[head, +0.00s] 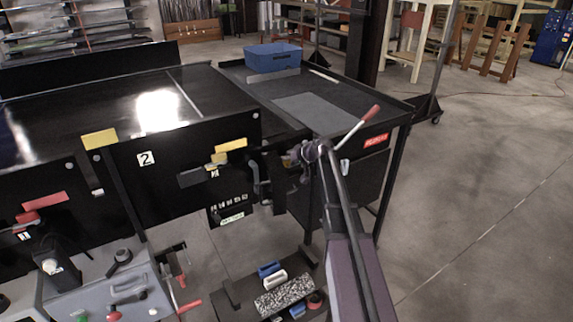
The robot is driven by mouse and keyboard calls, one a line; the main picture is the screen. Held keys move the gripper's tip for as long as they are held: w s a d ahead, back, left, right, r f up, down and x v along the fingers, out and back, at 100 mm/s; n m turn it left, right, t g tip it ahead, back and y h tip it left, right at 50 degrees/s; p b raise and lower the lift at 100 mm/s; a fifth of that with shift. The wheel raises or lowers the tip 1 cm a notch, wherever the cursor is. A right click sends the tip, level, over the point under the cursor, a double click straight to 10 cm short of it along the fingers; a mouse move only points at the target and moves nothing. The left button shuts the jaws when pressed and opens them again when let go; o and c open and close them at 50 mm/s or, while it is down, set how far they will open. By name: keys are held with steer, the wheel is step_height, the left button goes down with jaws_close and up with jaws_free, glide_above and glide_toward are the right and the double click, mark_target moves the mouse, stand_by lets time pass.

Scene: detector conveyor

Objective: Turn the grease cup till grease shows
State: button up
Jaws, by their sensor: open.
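My arm reaches up from the bottom, right of centre, and my gripper (303,154) is at its far end, by the right end of the conveyor's black side panel (130,178). The gripper is small and dark here; it is open. A small brass-coloured spot (286,161) shows just left of the gripper. It may be the grease cup, but it is too small to tell. I cannot tell whether the gripper touches it or stands around it. No grease can be made out.
A black side table (345,92) with a blue bin (272,57) adjoins the conveyor. A red-tipped lever (365,122) rises beside my gripper. A grey control box (110,285) stands at lower left. A low tray (238,300) holds small items. Floor at right is clear.

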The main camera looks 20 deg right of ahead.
steer(key=c, duration=1.2)
steer(key=shift+o, duration=0.3)
steer(key=shift+y+b, duration=0.3)
steer(key=shift+b, duration=0.05)
steer(key=m+y+b, duration=0.1)
steer(key=b, duration=0.1)
steer(key=m+y+b, duration=0.1)
steer(key=y, duration=0.1)
steer(key=shift+d+f+b, duration=0.1)
steer(key=shift+f+b, duration=0.2)
steer(key=shift+b, duration=0.05)
steer(key=m+y+b, duration=0.1)
steer(key=y+b, duration=0.1)
steer(key=shift+m+b, duration=0.4)
steer(key=shift+r+m+y+b, duration=0.15)
steer(key=shift+m+y+b, duration=0.15)
steer(key=shift+y+b, duration=0.25)
